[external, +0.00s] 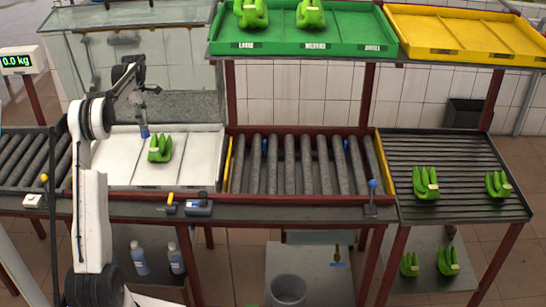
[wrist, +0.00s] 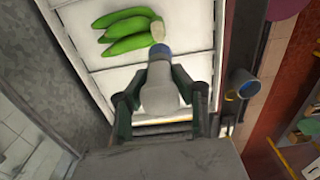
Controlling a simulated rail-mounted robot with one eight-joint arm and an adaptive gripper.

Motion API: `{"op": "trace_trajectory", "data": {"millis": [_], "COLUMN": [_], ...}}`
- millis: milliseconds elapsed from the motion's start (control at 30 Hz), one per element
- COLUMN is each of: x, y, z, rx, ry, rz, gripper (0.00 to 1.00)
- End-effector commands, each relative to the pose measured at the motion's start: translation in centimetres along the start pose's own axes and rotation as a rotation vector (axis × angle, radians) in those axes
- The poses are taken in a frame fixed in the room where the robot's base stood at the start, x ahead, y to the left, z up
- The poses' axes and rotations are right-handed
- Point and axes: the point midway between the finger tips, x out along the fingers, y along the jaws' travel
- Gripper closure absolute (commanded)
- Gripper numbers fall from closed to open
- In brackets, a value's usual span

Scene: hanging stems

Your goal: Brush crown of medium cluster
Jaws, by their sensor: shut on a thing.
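A green banana cluster (external: 160,148) lies on the white sectioned tray (external: 110,172). In the wrist view the cluster (wrist: 126,32) has its fingers to the left and its pale crown (wrist: 157,31) to the right. My gripper (wrist: 156,95) is shut on a pale, rounded brush (wrist: 160,92) with a blue tip. The tip (wrist: 160,51) appears just below the crown in the wrist view; I cannot tell whether they touch. In the external view the blue tip (external: 145,132) is left of the cluster, pointing down. No label shows the cluster's size.
A green sorting tray (external: 300,38) with size labels holds two clusters at the back; a yellow tray (external: 460,30) is beside it. Rollers (external: 290,165) lie right of the white tray. Small tools (external: 198,208) sit on the front rail. A dark rack (external: 455,165) holds two clusters.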

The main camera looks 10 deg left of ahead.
Motion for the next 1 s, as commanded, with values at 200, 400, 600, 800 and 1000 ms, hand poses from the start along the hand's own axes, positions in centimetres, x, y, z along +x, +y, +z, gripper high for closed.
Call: {"op": "trace_trajectory", "data": {"millis": [200,400,600,800,1000], "x": [0.7,2.0,3.6,5.1,5.7], "y": [0.0,0.0,0.0,0.0,0.0], "z": [0.3,0.8,1.4,2.1,2.4], "rx": [0.0,0.001,0.001,0.001,0.0], "ry": [0.0,0.0,0.0,0.0,0.0], "rz": [0.0,0.0,0.0,0.0,0.0], "gripper": [1.0,1.0,1.0,1.0,1.0]}}
